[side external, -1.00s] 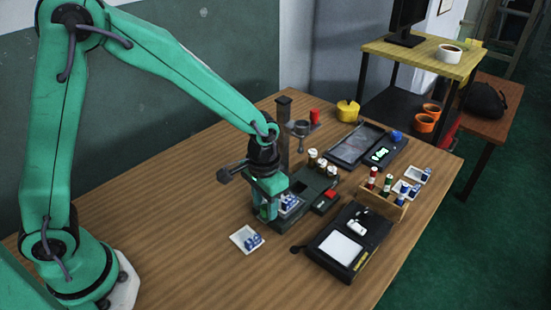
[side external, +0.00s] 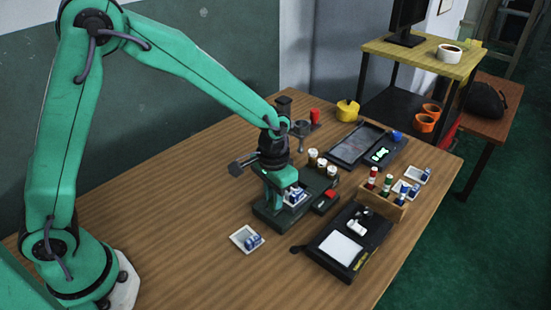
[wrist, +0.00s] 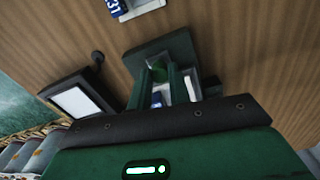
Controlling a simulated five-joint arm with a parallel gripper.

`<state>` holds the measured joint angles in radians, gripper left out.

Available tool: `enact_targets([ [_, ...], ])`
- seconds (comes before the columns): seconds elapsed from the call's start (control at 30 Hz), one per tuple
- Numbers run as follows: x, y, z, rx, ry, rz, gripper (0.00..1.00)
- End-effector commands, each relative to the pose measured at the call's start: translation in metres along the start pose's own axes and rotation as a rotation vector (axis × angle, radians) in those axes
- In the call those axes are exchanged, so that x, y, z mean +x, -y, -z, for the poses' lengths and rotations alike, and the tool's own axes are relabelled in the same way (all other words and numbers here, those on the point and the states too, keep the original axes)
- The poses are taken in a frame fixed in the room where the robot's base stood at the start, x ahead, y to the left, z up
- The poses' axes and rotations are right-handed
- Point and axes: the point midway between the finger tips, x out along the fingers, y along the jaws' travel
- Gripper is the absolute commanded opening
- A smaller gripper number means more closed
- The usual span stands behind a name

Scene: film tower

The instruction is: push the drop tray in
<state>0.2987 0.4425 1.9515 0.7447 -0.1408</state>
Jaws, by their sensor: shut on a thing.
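The drop tray (side external: 297,201) is a small pale tray with blue-and-white pieces in it. It sits at the near left end of the dark green film tower base (side external: 262,213). My gripper (side external: 279,193) is low over the left side of this tray, shut on its near edge as far as I can see. The exact contact is hidden by the fingers. In the wrist view my green fingers (wrist: 162,88) point at the base (wrist: 165,52), with part of the pale tray (wrist: 193,86) to their right.
The table's near left is clear.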

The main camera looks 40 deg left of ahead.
Motion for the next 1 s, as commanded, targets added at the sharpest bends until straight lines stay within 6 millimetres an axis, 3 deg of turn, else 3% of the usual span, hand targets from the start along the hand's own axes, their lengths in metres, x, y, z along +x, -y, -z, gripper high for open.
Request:
enact_targets([
  [0.1,-0.0008,0.0028,0.0090,-0.004,0.000,0.000,0.00],
  [0.4,-0.0009,0.0034,0.0102,-0.004,0.001,0.000,0.00],
  [0.43,-0.0010,0.0034,0.0102,-0.004,0.001,0.000,0.21],
  [0.53,-0.0009,0.0032,0.0101,-0.003,0.001,0.000,0.41],
  [1.0,-0.0068,0.0022,0.0105,-0.001,-0.002,0.000,0.41],
])
